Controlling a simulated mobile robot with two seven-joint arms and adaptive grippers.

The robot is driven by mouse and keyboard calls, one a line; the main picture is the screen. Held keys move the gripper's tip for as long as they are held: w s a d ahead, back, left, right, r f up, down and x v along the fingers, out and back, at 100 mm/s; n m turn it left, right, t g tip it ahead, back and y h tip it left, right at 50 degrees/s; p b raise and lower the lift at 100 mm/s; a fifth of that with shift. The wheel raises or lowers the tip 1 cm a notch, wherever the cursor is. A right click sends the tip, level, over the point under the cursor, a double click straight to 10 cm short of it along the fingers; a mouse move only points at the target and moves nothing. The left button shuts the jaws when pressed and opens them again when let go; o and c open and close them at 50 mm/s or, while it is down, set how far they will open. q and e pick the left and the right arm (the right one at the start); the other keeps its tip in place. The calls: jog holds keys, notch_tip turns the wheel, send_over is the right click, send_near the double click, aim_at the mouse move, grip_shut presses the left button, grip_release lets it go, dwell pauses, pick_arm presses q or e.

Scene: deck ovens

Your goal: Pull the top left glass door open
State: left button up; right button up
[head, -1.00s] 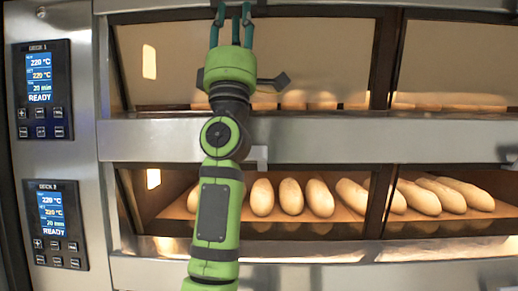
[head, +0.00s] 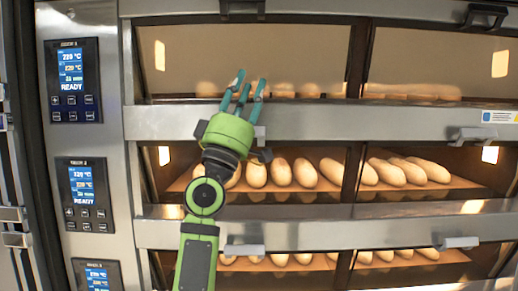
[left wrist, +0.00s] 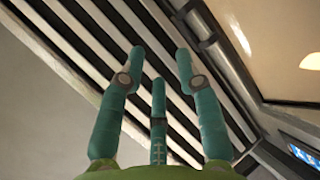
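The top left glass door (head: 250,58) is the left pane of the highest deck in the head view. It looks closed, with several loaves behind its lower edge. Its dark handle (head: 242,9) is at the top edge of the picture, partly cut off. My left gripper (head: 250,80) is green with teal fingers pointing up. It is in front of the lower part of this door, well below the handle. The fingers also show in the left wrist view (left wrist: 158,80), spread apart with nothing between them. My right gripper is not in view.
The top right glass door (head: 435,65) has its own dark handle (head: 487,16). Lower decks hold several loaves; a lower left handle (head: 260,135) is close to my left wrist. Control panels (head: 72,78) line the left side. Dark slats (left wrist: 100,45) show in the left wrist view.

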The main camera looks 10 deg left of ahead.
pick_arm(q)
notch_tip(320, 180, down, 12)
jog(key=w+d+m+g+h, duration=0.1)
jog(key=w+d+m+g, duration=0.1)
jog(key=m+g, duration=0.1)
jog(key=shift+d+r+m+g, duration=0.15)
jog(key=shift+r+m+g, duration=0.05)
jog(key=shift+m+g, duration=0.2)
